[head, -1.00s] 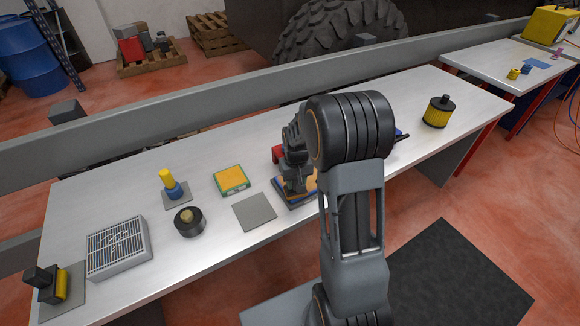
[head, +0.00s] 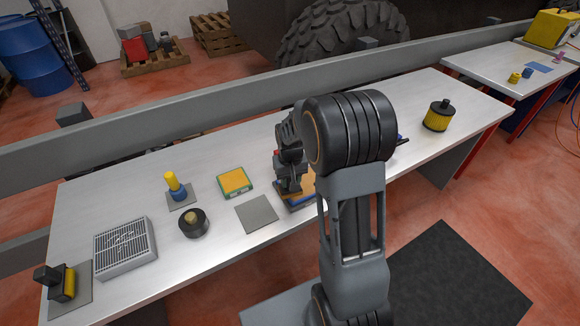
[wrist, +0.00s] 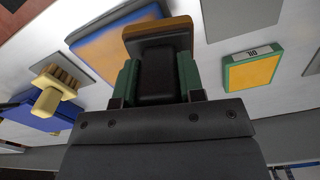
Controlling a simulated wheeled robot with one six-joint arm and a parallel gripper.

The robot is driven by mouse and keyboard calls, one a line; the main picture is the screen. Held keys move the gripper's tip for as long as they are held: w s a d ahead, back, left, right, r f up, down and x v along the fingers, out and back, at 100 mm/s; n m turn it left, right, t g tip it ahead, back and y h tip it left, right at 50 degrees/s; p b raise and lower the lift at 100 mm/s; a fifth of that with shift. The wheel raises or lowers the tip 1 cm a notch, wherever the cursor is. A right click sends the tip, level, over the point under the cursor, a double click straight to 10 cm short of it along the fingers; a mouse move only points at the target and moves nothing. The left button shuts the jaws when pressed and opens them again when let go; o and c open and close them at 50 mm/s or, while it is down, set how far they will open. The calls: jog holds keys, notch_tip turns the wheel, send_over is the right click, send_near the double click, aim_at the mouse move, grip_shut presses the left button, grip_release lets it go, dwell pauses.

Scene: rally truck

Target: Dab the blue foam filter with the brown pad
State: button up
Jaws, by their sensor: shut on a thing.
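My gripper (head: 290,178) is shut on the black handle of the brown pad (wrist: 158,32), which sticks out beyond the green fingers in the wrist view. The blue foam filter (wrist: 108,48) has a blue frame and an orange-tan face. It lies on the bench just left of the pad in the wrist view, partly behind it. In the head view the filter (head: 302,203) is below my gripper and partly hidden by my arm. I cannot tell whether the pad touches it.
A green-framed yellow filter (head: 235,181) and a bare grey mat (head: 257,214) lie left of my gripper. Further left stand a yellow-and-blue tool (head: 174,186), a dark round pot (head: 193,223) and a grey vent box (head: 125,248). A yellow canister filter (head: 437,117) stands right.

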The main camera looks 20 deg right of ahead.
jog(key=shift+r+p, duration=1.25)
jog(key=shift+r, duration=0.85)
